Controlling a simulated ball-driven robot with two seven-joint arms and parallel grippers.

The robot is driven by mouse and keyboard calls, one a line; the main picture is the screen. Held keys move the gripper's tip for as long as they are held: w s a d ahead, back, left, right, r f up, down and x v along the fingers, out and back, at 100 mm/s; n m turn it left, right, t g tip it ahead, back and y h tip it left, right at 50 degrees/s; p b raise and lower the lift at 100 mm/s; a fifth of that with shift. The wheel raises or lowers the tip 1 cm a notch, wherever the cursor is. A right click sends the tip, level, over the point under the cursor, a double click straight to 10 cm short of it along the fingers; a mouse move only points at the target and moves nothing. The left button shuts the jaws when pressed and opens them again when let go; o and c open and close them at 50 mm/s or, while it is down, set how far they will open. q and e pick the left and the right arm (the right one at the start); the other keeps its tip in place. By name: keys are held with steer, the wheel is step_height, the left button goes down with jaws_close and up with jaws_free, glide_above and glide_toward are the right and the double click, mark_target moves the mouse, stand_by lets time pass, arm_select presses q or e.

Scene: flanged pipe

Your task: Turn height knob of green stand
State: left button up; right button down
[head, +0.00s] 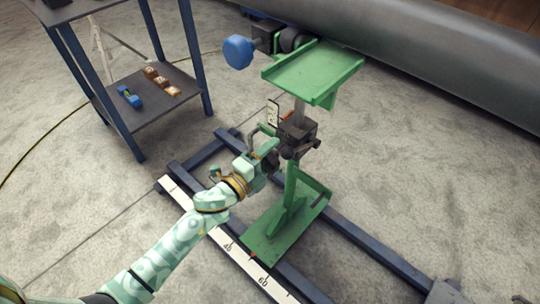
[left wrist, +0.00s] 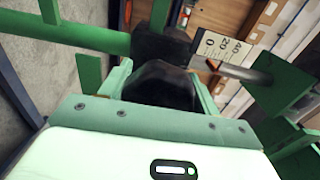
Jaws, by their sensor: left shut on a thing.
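The green stand (head: 290,205) stands on a dark rail frame, with a green tray-like top (head: 312,70) on a metal post. Its dark clamp block (head: 297,130) sits midway up the post. My left gripper (head: 277,150) reaches in from the left beside this block. In the left wrist view, the gripper's green fingers (left wrist: 205,98) are shut on the black height knob (left wrist: 160,85), one on each side. A scale plate with a red pointer (left wrist: 212,63) shows just beyond the knob. My right gripper is in neither view.
A large grey pipe (head: 440,50) runs across the top right, and a blue knob (head: 238,51) is beside the stand's top. A dark shelf table (head: 125,112) at left holds a blue item and orange blocks. A ruler (head: 225,240) lies along the rail. Carpet is open at right.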

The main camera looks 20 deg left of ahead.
arm_select(q)
steer(key=shift+f+m, duration=0.1)
steer(key=shift+m, duration=1.1)
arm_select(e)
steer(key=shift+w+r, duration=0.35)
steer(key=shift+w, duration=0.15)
arm_select(q)
steer(key=shift+s, duration=0.1)
steer(key=o, duration=1)
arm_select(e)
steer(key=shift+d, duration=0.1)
